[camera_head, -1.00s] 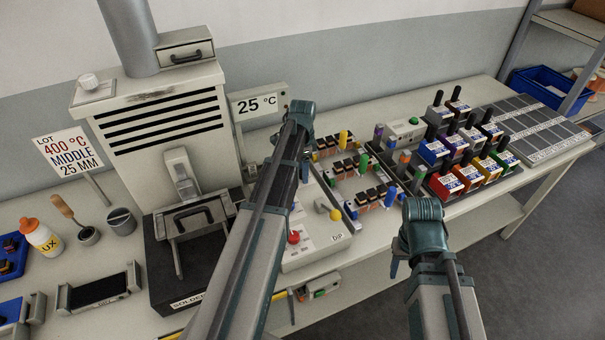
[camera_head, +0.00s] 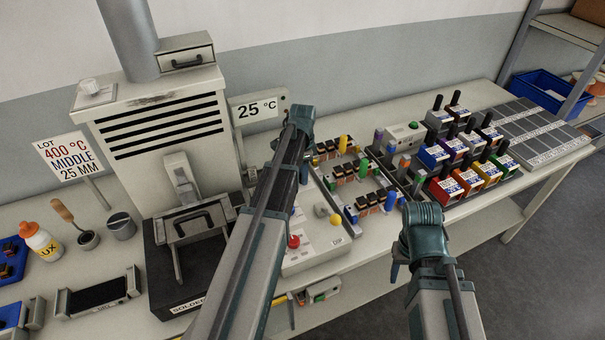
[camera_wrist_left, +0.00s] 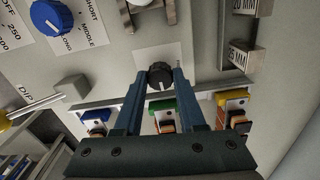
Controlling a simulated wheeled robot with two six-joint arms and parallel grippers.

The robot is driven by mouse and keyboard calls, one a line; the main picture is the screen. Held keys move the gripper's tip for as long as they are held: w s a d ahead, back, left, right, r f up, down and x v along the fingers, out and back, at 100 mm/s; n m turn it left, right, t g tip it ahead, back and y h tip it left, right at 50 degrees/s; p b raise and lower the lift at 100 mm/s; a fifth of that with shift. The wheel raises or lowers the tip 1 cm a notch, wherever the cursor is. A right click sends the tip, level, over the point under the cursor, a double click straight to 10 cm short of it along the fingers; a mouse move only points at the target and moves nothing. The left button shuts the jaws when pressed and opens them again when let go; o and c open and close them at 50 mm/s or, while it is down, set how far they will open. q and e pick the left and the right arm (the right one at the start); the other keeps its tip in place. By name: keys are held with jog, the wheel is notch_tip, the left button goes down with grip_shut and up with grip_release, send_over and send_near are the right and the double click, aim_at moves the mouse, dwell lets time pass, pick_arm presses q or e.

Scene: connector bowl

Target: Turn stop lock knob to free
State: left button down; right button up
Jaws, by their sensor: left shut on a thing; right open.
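A small black knob (camera_wrist_left: 160,72) sits on a pale square plate in the left wrist view. I take it for the stop lock knob; no label beside it is readable. My left gripper (camera_wrist_left: 157,82) is shut on it, with one blue fingertip on each side. In the head view my left arm (camera_head: 262,210) reaches over the white machine panel (camera_head: 322,243) and hides the knob. My right gripper (camera_head: 396,268) hangs open and empty in front of the bench, its fingers mostly hidden by its wrist.
A blue knob (camera_wrist_left: 52,17) marked short, middle and long is near the black knob. A lever with a yellow ball (camera_head: 335,218) and a red knob (camera_head: 294,241) stand on the panel. Rows of connectors (camera_head: 372,198) and coloured boxes (camera_head: 462,170) fill the bench to the right.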

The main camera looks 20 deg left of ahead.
pick_arm(q)
jog(key=n, duration=0.8)
jog(key=shift+n, duration=0.3)
jog(key=n, duration=0.4)
jog(key=shift+n, duration=0.3)
jog(key=shift+d+n, duration=0.1)
jog(key=shift+n, duration=1.9)
jog(key=c, duration=0.5)
grip_release()
